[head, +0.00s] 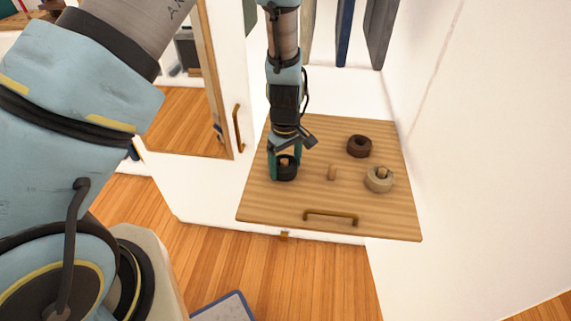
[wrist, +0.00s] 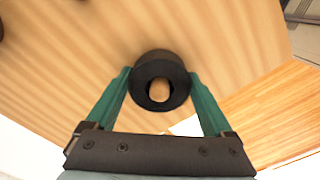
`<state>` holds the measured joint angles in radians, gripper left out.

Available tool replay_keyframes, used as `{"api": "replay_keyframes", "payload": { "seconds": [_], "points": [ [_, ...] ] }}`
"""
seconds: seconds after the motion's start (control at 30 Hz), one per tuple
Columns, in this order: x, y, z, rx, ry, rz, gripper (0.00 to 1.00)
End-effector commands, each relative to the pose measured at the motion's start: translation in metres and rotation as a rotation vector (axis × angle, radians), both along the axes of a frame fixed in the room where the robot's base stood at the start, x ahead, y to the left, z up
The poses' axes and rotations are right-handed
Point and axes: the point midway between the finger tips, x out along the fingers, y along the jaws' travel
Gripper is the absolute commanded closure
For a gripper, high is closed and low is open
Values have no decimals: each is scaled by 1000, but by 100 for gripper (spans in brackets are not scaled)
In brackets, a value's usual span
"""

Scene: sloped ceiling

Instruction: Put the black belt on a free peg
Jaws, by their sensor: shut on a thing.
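The black belt (head: 287,175) is rolled into a thick ring at the left of the wooden panel. It also shows in the wrist view (wrist: 160,64), between the green fingers. My gripper (head: 284,168) is shut on it, one finger on each side. A pale wooden peg (wrist: 159,90) shows through the ring's hole, and the ring appears to sit around it. Whether the ring rests on the panel is hard to tell. A bare peg (head: 332,172) stands in the middle of the panel.
The wooden panel (head: 270,205) has a brass handle (head: 330,216) at its front. A beige rolled belt (head: 379,180) surrounds a peg at the right. A dark brown rolled belt (head: 359,146) is behind it. A white wall (head: 480,150) stands to the right; dark garments (head: 344,35) hang above.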

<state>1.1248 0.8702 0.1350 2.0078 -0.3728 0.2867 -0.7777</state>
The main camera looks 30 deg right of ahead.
Motion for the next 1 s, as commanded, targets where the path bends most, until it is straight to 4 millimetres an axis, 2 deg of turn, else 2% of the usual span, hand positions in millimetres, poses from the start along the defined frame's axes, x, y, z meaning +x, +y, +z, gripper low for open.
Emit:
{"api": "replay_keyframes", "payload": {
  "seconds": [0.13,0.17,0.23,0.27,0.5,0.63,0.77,1.0],
  "points": [
    [0,0,0,0,0,0,77],
    [0,0,0,0,0,0,10],
    [0,0,0,0,0,0,2],
    [0,0,0,0,0,0,0],
    [0,0,1,0,0,0,0],
    [0,-1,9,-2,-2,-1,0],
    [0,-1,30,-4,-2,-1,0],
    [0,-1,77,-4,-2,-2,0]
  ]
}}
